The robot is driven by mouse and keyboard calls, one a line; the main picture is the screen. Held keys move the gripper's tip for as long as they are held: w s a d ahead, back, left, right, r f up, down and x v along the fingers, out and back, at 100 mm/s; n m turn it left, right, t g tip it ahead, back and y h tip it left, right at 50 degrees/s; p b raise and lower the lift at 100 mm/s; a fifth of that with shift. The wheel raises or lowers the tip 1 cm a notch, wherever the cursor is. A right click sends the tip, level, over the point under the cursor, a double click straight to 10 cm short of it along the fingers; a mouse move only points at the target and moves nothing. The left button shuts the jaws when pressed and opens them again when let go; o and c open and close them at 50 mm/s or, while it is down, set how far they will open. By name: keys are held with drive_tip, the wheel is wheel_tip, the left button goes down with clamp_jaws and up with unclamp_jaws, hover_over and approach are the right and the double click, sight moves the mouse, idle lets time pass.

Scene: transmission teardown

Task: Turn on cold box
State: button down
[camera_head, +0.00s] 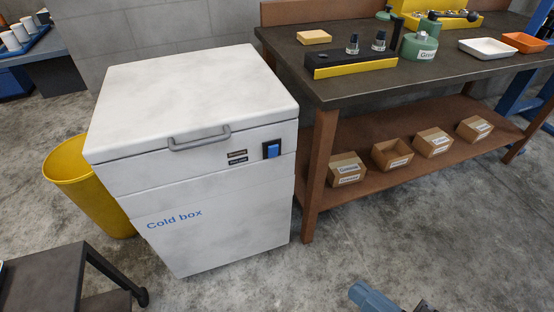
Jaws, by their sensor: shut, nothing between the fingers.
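The cold box (215,215) is a white chest with blue "Cold box" lettering on its front. Its lid (200,90) is shut, with a grey bar handle (200,141) at the front edge. A blue rocker switch (273,151) in a black frame sits on the upper right of the front. Two small dark label strips (237,155) are left of the switch. Their text is too small to read, and I cannot tell the switch's position. The fingers of my gripper do not show; only blue and dark parts, probably my arm, appear at the bottom edge.
A yellow bin (72,165) stands left of the box. A workbench (440,77) with a lower shelf of several small boxes stands close on the right. A dark low table (40,282) is at the lower left. The concrete floor (330,265) in front is clear.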

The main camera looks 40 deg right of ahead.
sight(274, 150)
drive_tip(key=w+d+f+m+h+b, duration=0.1)
drive_tip(key=w+d+f+m+h, duration=0.1)
drive_tip(key=w+d+f+m, duration=0.2)
drive_tip(key=w+d+f+m+t+h+b, duration=0.1)
drive_tip(key=w+d+f+m, duration=0.4)
drive_tip(key=w, duration=0.8)
drive_tip(key=w+d+f+m+t+h+b, duration=0.1)
drive_tip(key=w+d+f+m+h, duration=0.3)
drive_tip(key=w+m, duration=0.5)
drive_tip(key=shift+w+d+f+m+b, duration=0.2)
drive_tip(key=shift+d+f+m+b, duration=0.15)
drive_tip(key=shift+f, duration=0.25)
drive_tip(key=shift+a, duration=0.1)
drive_tip(key=x, duration=1.4)
drive_tip(key=shift+r+p, duration=0.1)
drive_tip(key=shift+p, duration=0.2)
drive_tip(key=shift+r, duration=0.1)
